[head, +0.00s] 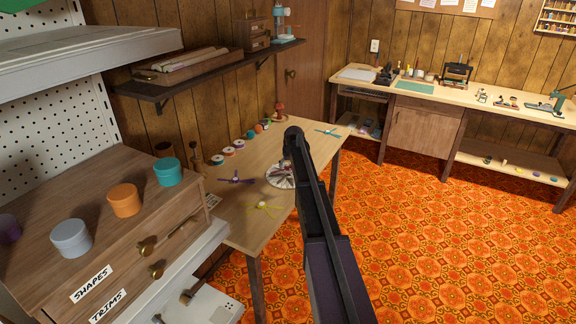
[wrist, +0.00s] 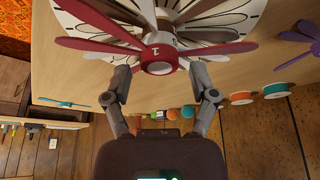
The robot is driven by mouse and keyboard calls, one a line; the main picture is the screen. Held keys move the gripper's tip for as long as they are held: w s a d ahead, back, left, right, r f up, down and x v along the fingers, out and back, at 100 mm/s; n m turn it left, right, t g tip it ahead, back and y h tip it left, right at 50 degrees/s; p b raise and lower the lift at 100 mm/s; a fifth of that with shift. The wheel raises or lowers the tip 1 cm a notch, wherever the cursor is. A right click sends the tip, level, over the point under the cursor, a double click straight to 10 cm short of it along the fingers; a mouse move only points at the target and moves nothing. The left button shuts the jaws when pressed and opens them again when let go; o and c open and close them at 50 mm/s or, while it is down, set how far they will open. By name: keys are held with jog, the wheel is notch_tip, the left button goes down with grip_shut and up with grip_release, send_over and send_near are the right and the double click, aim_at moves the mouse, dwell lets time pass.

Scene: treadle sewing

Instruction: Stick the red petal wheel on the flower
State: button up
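The red petal wheel (wrist: 158,53), with a "1" on its red hub and a pale centre, fills the top of the wrist view. Its long red petals spread over the cream-and-dark striped flower disc (wrist: 230,20). I cannot tell whether the wheel is seated on it. My gripper (wrist: 161,72) is open, its two fingers on either side of the hub with a gap at each side. In the head view the flower disc (head: 280,182) lies on the wooden table, partly hidden by my arm; the gripper's fingers are hidden there.
On the table lie a purple petal wheel (head: 237,180), a yellow one (head: 264,208) and a teal one (head: 327,132). Several spools and small coloured items line the wall side. A drawer cabinet (head: 130,190) with coloured tubs stands at left. Orange patterned floor is clear at right.

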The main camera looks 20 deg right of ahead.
jog(key=shift+r, duration=0.2)
dwell(0.4)
notch_tip(320, 180, up, 7)
jog(key=p, duration=0.7)
jog(key=s+a+f+b, duration=0.1)
jog(key=s, duration=1.4)
jog(key=s+a+f+m+b, duration=0.1)
jog(key=s+a+f+b, duration=0.1)
jog(key=s, duration=1.3)
jog(key=shift+s+a+f, duration=0.2)
jog(key=shift+s+a, duration=0.05)
jog(key=shift+s, duration=0.1)
jog(key=shift+a, duration=0.1)
jog(key=s+a+r+g+p, duration=0.1)
jog(key=s+a+r+p, duration=0.1)
jog(key=a, duration=0.6)
jog(key=s+a+r+n+g+p, duration=0.1)
jog(key=s+a+g+p, duration=0.1)
jog(key=s+a, duration=0.3)
jog(key=s+a+r+n+g+p, duration=0.1)
jog(key=s+a+r+p, duration=0.1)
jog(key=a, duration=0.9)
jog(key=shift+s+r+g+y+p, duration=0.35)
jog(key=shift+s+p, duration=0.2)
jog(key=shift+s, duration=0.45)
